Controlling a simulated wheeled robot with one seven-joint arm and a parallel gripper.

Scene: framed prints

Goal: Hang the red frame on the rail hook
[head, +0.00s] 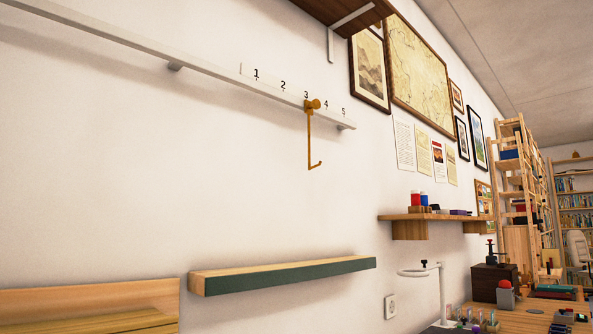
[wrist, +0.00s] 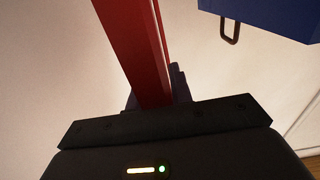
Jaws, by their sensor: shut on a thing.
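The orange rail hook (head: 310,135) hangs from the white rail (head: 215,73) at the mark 3 in the head view. Its lower end bends up to the right and is empty. In the wrist view my gripper (wrist: 155,98) is shut on a red bar, part of the red frame (wrist: 135,45). The bar runs up and left from the jaws; the rest of the frame is out of view. Neither my gripper nor the red frame shows in the head view, so their distance from the hook cannot be told.
A green-fronted ledge (head: 285,276) juts from the wall below the hook. A dark shelf (head: 335,12) with a bracket is above right. A wooden shelf (head: 430,217) holds small items. In the wrist view a blue object (wrist: 265,18) with a metal loop is at upper right.

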